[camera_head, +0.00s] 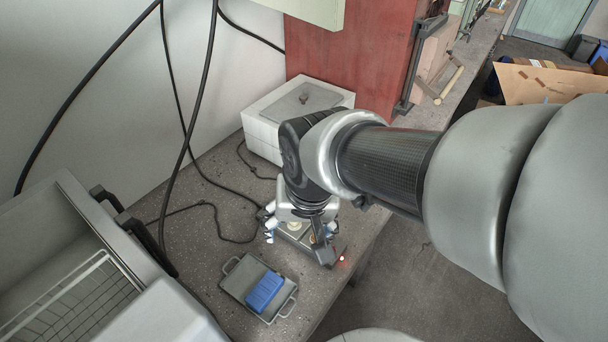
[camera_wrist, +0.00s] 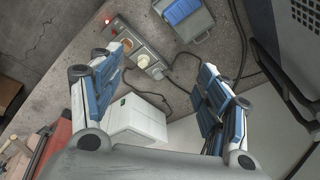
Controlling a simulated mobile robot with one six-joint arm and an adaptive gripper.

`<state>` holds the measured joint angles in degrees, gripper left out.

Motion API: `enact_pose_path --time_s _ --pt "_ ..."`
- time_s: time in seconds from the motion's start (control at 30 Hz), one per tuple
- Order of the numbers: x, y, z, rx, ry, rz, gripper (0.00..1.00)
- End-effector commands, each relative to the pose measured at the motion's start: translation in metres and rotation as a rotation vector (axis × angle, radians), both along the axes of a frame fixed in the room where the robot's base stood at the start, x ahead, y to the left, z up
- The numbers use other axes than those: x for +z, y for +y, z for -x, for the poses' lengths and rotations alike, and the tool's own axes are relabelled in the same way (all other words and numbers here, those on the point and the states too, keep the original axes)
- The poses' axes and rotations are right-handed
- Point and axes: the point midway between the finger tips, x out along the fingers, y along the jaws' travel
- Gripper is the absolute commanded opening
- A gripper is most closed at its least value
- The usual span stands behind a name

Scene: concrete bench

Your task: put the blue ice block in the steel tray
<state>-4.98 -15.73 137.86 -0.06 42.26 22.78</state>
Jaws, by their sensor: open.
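The blue ice block (camera_head: 264,292) lies inside the steel tray (camera_head: 236,281), toward the tray's right side in the head view. The shallow grey tray has a handle at each end and sits on the bench. In the wrist view the block (camera_wrist: 182,10) and tray (camera_wrist: 198,29) show at the top edge, partly cut off. My gripper (camera_head: 297,244) is over the bench, beyond the tray and to its right in the head view, apart from both. In the wrist view its fingers (camera_wrist: 162,62) are spread wide with nothing held between them.
A grey socket strip (camera_wrist: 145,52) with plugs and a red light lies below my gripper. A white box (camera_head: 295,112) stands behind it. An open chest with a wire basket (camera_head: 75,300) is at left. Black cables (camera_head: 212,205) run over the bench. The bench edge is close at right.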

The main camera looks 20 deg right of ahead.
Motion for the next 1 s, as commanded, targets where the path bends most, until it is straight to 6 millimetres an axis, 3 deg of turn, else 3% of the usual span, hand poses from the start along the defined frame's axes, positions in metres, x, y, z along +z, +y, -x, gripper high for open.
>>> enact_pose_path --time_s 0.03,0.1,0.33,0.5,1.0 --pt "0.016 -0.007 0.016 0.044 -0.038 0.016 0.70" --pt "0.030 -0.014 0.037 0.109 -0.068 0.043 0.70" --pt "0.048 -0.025 0.084 0.256 -0.128 0.112 0.70" --pt "0.050 -0.027 0.092 0.286 -0.138 0.128 0.70" --pt "0.050 -0.027 0.092 0.286 -0.138 0.127 0.70"
